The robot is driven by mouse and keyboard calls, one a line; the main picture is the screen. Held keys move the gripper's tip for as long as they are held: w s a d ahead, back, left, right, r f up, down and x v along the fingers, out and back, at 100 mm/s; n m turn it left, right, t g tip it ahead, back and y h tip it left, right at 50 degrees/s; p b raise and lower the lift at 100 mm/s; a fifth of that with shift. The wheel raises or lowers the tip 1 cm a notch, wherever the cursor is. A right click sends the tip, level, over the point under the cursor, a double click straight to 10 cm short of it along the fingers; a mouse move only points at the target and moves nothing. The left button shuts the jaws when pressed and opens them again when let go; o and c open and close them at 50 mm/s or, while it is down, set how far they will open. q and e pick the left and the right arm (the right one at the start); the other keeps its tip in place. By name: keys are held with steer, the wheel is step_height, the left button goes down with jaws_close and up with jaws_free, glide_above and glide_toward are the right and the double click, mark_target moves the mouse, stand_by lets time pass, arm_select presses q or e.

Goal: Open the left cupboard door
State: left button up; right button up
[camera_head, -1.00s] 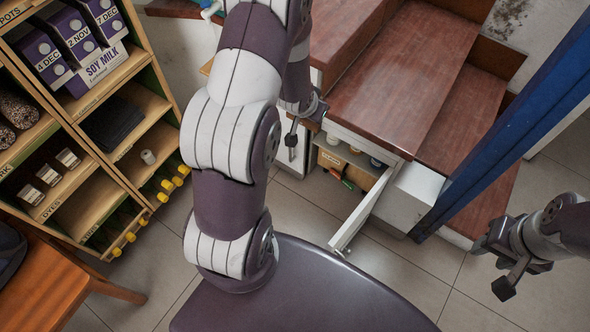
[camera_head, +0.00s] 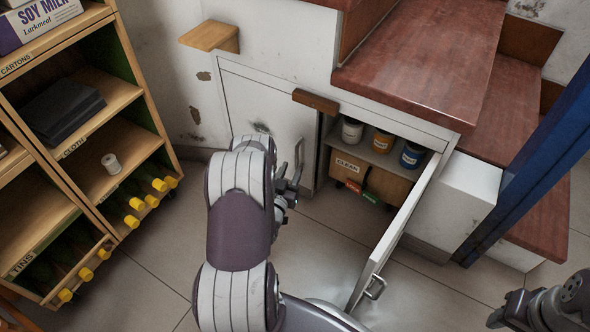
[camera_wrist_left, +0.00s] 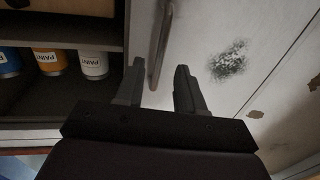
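The left cupboard door (camera_head: 265,105) is white and looks closed under the stairs. Its upright metal handle (camera_head: 298,158) is near its right edge. My left gripper (camera_head: 289,180) is at the lower part of that handle. In the left wrist view my left gripper (camera_wrist_left: 160,75) is open, and the handle (camera_wrist_left: 161,45) runs down between its two fingers. I cannot tell whether they touch it. The left door also shows there (camera_wrist_left: 215,40). My right gripper (camera_head: 505,312) is at the lower right, far from the door, its fingers unclear.
The right cupboard door (camera_head: 400,235) stands open toward me, with a handle (camera_head: 375,287). Inside are several paint cans (camera_head: 383,140) and a box (camera_head: 385,185). A shelf unit (camera_head: 120,205) stands at left, a blue post (camera_head: 525,140) at right. Floor between is clear.

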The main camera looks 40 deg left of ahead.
mark_target(296, 160)
arm_select(q)
steer(key=x, duration=0.1)
steer(key=b+x, duration=0.1)
steer(key=x, duration=0.1)
steer(key=shift+f, duration=0.2)
steer(key=shift+w+a+r, duration=0.15)
steer(key=shift+w+r, duration=0.05)
steer(key=shift+w, duration=0.3)
jaws_close()
arm_select(e)
step_height(296, 160, down, 2)
steer(key=shift+f, duration=0.1)
